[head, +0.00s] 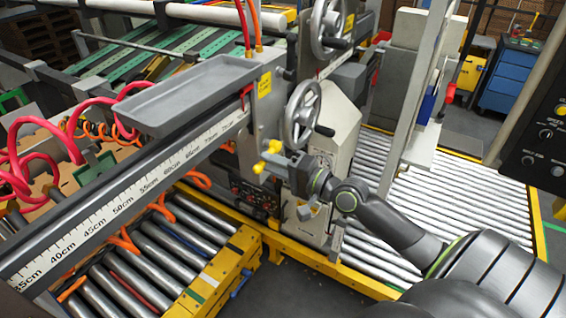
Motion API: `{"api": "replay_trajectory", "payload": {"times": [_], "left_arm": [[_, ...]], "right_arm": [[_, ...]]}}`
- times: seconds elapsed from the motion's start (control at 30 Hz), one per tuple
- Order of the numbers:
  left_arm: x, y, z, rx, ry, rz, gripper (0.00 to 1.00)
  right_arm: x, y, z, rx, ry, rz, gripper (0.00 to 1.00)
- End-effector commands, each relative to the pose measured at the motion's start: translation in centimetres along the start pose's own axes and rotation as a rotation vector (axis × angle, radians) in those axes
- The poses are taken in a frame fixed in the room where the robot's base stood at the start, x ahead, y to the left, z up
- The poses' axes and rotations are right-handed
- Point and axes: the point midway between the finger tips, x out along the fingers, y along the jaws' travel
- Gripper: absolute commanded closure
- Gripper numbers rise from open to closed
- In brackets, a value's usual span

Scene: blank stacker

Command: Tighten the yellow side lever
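The yellow side lever (274,146) shows as small yellow knobs on the side of the machine, left of and below the grey handwheel. A second yellow knob (259,167) sits just below and left of the first. My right gripper (284,162) reaches in from the lower right, with its fingers at or very close to the yellow knobs. Its dark body overlaps the machine front, so I cannot tell whether the fingers touch or grip the lever. My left gripper is not in view.
A grey handwheel (302,115) stands just above my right gripper, with another handwheel (330,28) behind. A long ruler rail (125,200) and a grey tray (188,92) lie left. Roller conveyors (455,212) fill the right, and a yellow-edged roller bed (222,270) lies below.

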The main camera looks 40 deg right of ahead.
Motion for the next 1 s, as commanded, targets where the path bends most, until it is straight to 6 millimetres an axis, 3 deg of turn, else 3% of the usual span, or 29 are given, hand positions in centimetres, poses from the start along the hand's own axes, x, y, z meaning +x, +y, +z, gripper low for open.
{"api": "replay_trajectory", "payload": {"times": [0.13, 1.0], "left_arm": [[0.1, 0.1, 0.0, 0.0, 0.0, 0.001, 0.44], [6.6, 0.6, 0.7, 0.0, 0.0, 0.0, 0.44]], "right_arm": [[1.1, 0.0, 0.0, 0.002, 0.0, -0.002, 0.75], [0.9, 2.7, -0.5, -0.453, 0.0, 0.002, 0.75]]}}
